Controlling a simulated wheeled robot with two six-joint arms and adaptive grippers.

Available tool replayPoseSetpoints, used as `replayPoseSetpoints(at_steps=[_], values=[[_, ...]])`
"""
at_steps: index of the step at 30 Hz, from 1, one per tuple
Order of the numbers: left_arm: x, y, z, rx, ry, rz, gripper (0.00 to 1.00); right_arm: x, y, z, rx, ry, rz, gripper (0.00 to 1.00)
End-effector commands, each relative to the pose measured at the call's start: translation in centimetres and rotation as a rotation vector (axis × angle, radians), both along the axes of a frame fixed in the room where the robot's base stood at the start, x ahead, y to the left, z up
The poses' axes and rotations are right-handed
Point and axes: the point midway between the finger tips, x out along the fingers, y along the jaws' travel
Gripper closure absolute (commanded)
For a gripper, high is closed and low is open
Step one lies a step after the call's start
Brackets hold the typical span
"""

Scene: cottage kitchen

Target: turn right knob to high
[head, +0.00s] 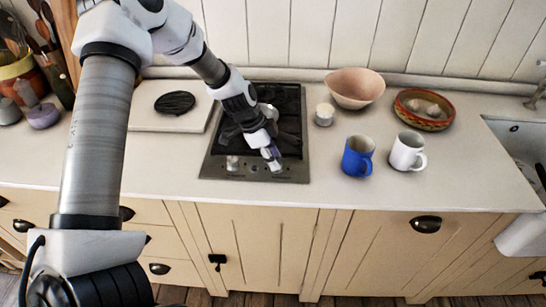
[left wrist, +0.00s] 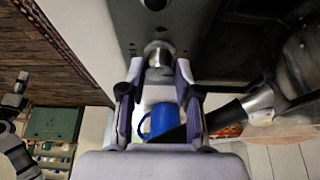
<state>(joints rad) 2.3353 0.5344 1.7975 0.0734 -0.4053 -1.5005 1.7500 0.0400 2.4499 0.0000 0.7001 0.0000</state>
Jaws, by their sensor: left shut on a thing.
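The dark hob (head: 212,168) is set in the worktop with a grey control strip at its front. The left knob (head: 232,163) stands free on that strip, and its edge shows at the top of the left wrist view (left wrist: 155,3). My left gripper (head: 271,157) reaches down to the strip's right part. In the left wrist view the right knob (left wrist: 158,55), a silvery cylinder, sits between the fingertips (left wrist: 157,75), and the gripper is shut on it. In the head view the gripper largely hides this knob; its setting cannot be read. My right gripper is not in view.
A blue mug (head: 357,157) and a white mug (head: 406,151) stand right of the hob. Behind are a small white cup (head: 324,115), a pink bowl (head: 354,88) and a patterned bowl (head: 423,110). A dark handle (left wrist: 228,114) crosses near the gripper.

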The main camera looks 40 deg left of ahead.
Motion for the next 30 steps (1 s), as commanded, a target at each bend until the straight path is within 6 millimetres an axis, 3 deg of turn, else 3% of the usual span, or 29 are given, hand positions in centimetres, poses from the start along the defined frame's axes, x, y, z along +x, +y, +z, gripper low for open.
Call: replayPoseSetpoints(at_steps=[14,30], values=[[-0.5,-0.2,-0.1,-0.002,0.01,0.158,1.0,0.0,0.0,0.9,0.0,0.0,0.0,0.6],[-0.7,-0.6,0.2,0.001,0.012,0.616,1.0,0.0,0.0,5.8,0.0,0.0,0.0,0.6]])
